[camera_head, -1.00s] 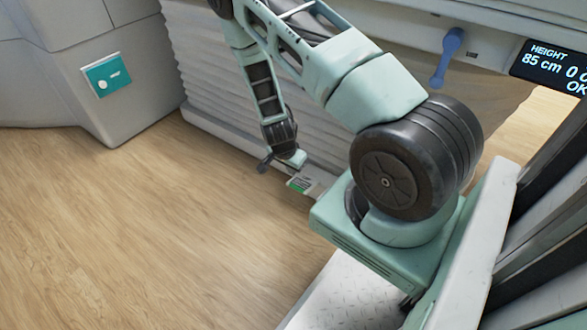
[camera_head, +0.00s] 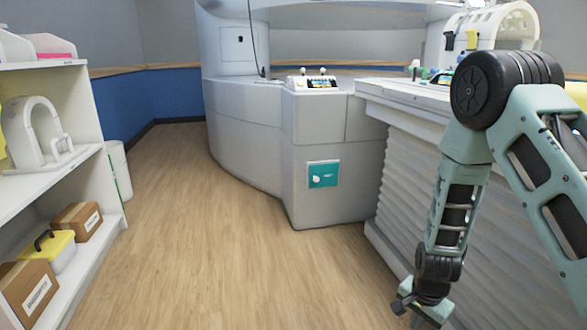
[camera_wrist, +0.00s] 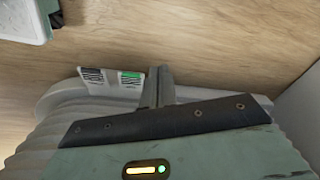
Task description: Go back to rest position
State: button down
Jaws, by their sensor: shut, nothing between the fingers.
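My arm hangs down at the right of the head view, with its elbow high and its forearm beside the patient table's ribbed white side (camera_head: 405,190). The hand is low, near the bottom edge of the head view, and its fingertips are not clear there. In the wrist view my gripper (camera_wrist: 159,84) is shut, its fingers together and empty. Beyond the fingers, the wrist view shows a light grey base edge with a small green-and-white label (camera_wrist: 130,78) and wood floor (camera_wrist: 220,40).
The open magnet's white housing (camera_head: 245,125) stands ahead, with a teal panel (camera_head: 323,175) on its base block. A white shelf (camera_head: 95,175) with boxes and a white coil (camera_head: 35,130) lines the left. Wood floor (camera_head: 190,240) between them is clear.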

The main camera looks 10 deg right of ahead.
jog(key=s+a+r+n+y, duration=0.1)
jog(key=s+a+r+n, duration=0.3)
jog(key=a+r, duration=0.45)
jog(key=s+a+r+n+y, duration=0.2)
jog(key=a+r+n, duration=0.3)
jog(key=a+r, duration=0.3)
jog(key=s+a+r+n+g+h, duration=0.1)
jog(key=s+a+r+n, duration=0.2)
jog(key=s+r+n, duration=0.4)
jog(key=s+a+r+n+h, duration=0.1)
jog(key=s+a+r+n, duration=0.25)
jog(key=s, duration=0.55)
notch_tip(320, 180, up, 36)
jog(key=p, duration=3.7)
jog(key=shift+w+d, duration=0.3)
jog(key=shift+w, duration=0.1)
jog(key=shift+f, duration=0.15)
